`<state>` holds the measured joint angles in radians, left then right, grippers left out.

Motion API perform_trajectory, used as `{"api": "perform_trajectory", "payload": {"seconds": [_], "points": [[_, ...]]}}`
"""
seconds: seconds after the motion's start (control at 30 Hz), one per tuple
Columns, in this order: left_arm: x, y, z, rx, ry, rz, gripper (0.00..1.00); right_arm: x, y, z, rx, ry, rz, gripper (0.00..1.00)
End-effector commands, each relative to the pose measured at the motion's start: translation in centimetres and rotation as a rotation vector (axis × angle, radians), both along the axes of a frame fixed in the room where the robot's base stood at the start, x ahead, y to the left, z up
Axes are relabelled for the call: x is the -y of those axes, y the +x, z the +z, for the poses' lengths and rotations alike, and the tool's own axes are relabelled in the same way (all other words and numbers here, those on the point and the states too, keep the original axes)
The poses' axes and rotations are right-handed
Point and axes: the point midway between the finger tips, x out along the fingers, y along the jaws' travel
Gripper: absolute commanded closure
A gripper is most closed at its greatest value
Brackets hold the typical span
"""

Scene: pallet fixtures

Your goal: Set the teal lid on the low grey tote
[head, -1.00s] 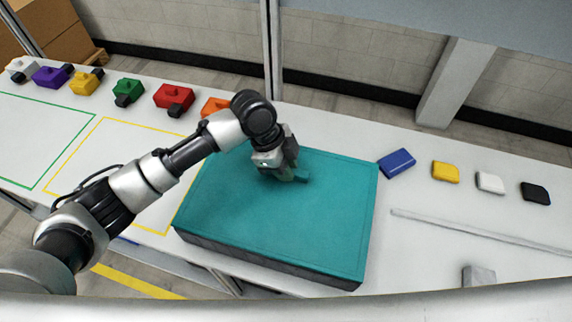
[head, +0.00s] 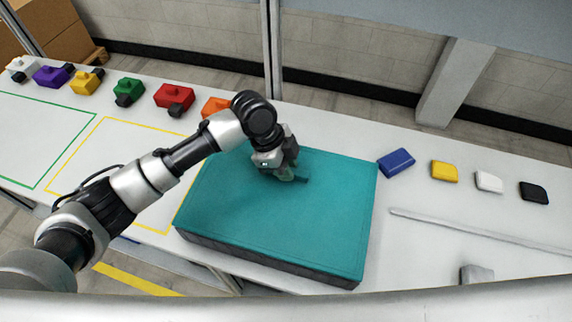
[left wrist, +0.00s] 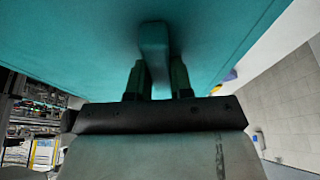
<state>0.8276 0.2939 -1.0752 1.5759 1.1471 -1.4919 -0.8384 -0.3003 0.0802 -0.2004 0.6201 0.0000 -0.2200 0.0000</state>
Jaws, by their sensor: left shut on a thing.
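The teal lid (head: 285,220) lies over the low grey tote (head: 270,265), whose dark grey side shows below the lid's front edge. The lid covers the tote's top, and its edges look roughly in line with the tote; I cannot tell if it is fully seated. My right gripper is not in view.
Several coloured blocks, among them a red one (head: 174,95), line the table's back left. A blue block (head: 396,163) and yellow, white and black pieces lie at right. A grey strip (head: 480,233) and small grey block (head: 477,275) lie at front right.

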Motion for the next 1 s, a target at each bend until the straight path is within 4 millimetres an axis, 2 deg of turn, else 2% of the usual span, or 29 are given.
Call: {"api": "perform_trajectory", "payload": {"seconds": [1.0], "points": [[0.0, 0.0, -1.3, 0.000, -0.001, -0.001, 1.00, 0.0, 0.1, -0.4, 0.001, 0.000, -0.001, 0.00]]}}
